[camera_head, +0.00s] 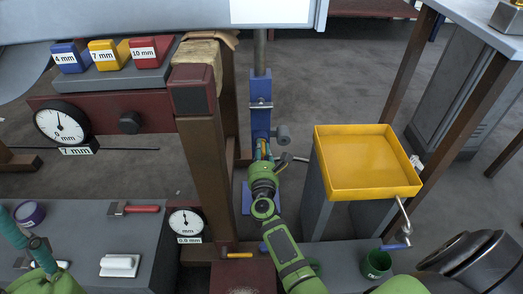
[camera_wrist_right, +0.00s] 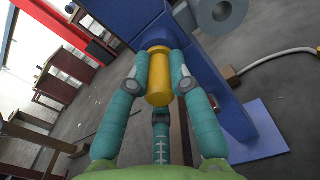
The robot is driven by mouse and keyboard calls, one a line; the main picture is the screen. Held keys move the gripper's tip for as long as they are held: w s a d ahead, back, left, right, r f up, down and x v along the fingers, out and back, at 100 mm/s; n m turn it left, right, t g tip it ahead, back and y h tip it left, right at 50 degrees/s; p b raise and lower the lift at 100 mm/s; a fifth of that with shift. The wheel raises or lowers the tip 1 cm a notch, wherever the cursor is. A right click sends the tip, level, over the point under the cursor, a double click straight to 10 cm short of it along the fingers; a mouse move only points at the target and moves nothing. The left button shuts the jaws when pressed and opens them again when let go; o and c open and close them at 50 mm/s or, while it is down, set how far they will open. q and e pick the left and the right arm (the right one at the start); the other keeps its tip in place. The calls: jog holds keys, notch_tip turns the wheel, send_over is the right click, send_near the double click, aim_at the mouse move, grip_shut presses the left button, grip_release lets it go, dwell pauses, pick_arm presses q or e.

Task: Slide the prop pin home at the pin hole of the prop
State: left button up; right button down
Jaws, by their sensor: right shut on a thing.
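The prop is a blue upright post (camera_head: 260,118) with a grey rod at its top; its blue face (camera_wrist_right: 180,55) fills the upper middle of the wrist view. My right gripper (camera_wrist_right: 160,82) is shut on the yellow cylindrical grip of the prop pin (camera_wrist_right: 159,80). The far end of the grip meets or nearly meets the post's blue face. The pin hole and the pin's shaft are hidden there. In the head view my right gripper (camera_head: 263,158) is at the post's lower part, its fingers partly hidden. My left gripper (camera_head: 24,232) is at the lower left, away from the prop.
A grey cylinder (camera_head: 282,134) sticks out beside the post. A yellow tray (camera_head: 366,187) on a grey stand is close on the right. A brown wooden post (camera_head: 208,170) stands close on the left. A grey bench (camera_head: 85,215) with tools is at lower left.

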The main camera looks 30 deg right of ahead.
jog(key=c, duration=1)
grip_release()
jog(key=shift+c, duration=0.2)
jog(key=v, duration=0.7)
jog(key=shift+s, duration=0.2)
jog(key=shift+a, duration=0.1)
